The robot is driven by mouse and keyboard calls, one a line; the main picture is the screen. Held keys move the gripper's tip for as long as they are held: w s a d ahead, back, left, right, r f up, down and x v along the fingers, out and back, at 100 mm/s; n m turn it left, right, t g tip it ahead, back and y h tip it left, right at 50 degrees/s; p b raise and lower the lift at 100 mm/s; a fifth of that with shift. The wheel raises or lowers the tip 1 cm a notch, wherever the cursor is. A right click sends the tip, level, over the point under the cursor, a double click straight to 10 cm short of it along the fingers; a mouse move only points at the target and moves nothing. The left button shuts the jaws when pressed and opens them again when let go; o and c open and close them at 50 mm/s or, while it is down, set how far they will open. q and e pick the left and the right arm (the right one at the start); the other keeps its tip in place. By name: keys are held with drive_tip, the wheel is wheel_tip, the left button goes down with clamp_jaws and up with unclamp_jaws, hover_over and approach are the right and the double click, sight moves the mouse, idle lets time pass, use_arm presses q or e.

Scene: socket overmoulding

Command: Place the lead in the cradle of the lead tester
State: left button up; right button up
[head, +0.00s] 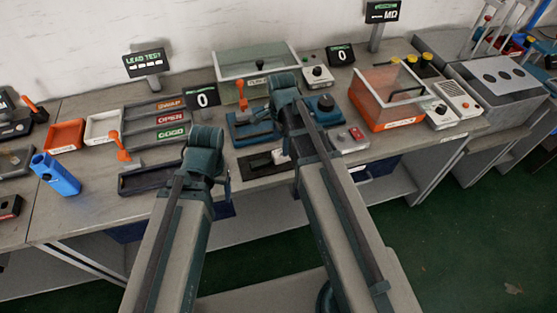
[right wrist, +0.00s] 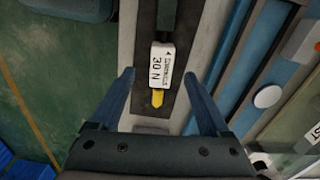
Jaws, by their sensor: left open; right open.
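A sign reading LEAD TEST (head: 145,62) stands at the back left in the head view. I cannot make out a lead or a cradle for certain. In the right wrist view a white block marked 30 N (right wrist: 162,62), with a yellow tip (right wrist: 157,98), lies on a dark strip (right wrist: 146,25). My right gripper (right wrist: 159,77) is open, its fingers on either side of the block's lower end, apart from it. In the head view my right arm hides this gripper. My left gripper (head: 226,184) is open, mostly hidden by its wrist, near the table's front edge.
A blue fixture (head: 250,132) with an orange lever stands behind the dark strip. Labelled trays (head: 171,120) and a dark tray (head: 150,180) lie left. A blue holder (head: 55,175) stands further left. An orange clear-sided box (head: 385,100) is at right.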

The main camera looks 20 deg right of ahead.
sight(279, 153)
drive_tip(key=shift+w+a+f+b, duration=0.1)
drive_tip(key=shift+a+f+b, duration=0.1)
drive_tip(key=shift+f+b, duration=1.15)
drive_tip(key=shift+a+f+b, duration=0.15)
drive_tip(key=shift+f+b, duration=1.15)
drive_tip(key=shift+r, duration=0.1)
clamp_jaws()
